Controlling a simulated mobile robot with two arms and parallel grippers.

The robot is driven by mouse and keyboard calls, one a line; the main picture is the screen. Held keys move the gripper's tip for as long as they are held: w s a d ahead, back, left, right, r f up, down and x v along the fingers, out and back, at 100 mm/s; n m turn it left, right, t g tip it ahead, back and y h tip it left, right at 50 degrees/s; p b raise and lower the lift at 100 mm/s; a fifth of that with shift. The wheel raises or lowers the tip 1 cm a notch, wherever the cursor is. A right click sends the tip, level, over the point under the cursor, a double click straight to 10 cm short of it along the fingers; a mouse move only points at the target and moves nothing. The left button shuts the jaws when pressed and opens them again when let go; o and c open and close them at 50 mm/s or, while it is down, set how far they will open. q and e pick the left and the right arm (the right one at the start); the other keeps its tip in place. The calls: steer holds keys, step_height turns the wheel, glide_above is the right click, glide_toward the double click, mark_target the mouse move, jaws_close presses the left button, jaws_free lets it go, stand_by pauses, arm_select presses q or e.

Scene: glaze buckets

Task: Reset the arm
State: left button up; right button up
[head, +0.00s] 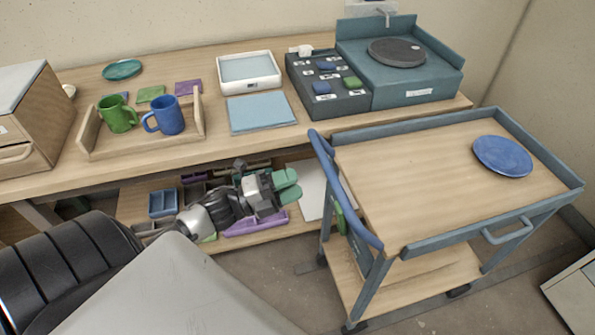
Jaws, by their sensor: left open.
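My left gripper (287,184) has green fingertips and is open and empty. It hangs in front of the table's lower shelf, to the left of the cart's blue handle, apart from both. My left arm comes in from the lower left and reaches to the right. My right gripper is not in view.
A wheeled cart (420,195) with a blue plate (503,156) stands at the right. On the wooden table (240,118) are a wooden tray (150,148) with a green mug (117,114) and a blue mug (166,116), a white tray (248,72) and a dark turntable (396,52).

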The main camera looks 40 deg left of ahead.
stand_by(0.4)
arm_select(q)
steer(key=s+a+f+n+g+y+p, duration=0.25)
steer(key=f+n+y, duration=0.45)
steer(key=f, duration=0.6)
steer(key=s+a+f+n+g+y+p, duration=0.1)
steer(key=s+a+f+n+y, duration=0.25)
steer(key=f+n, duration=0.7)
steer(key=s+d+f+n+g+y+p, duration=0.1)
steer(key=s+d+f+g, duration=0.2)
steer(key=s+f, duration=0.45)
steer(key=s+d+f+n+g+y+p, duration=0.1)
steer(key=s+d+f+n+g, duration=0.15)
steer(key=s+f, duration=0.45)
steer(key=s+d+f+n+g, duration=0.1)
steer(key=s+d+f+g, duration=0.2)
steer(key=s, duration=0.4)
steer(key=s+d+f+n+g, duration=0.1)
steer(key=s+d+f+g, duration=0.2)
steer(key=s, duration=0.4)
steer(key=shift+s+d+f+p, duration=0.15)
steer(key=shift+s+d+p, duration=0.15)
steer(key=shift+d, duration=0.25)
steer(key=shift+w, duration=0.1)
steer(key=shift+a, duration=0.1)
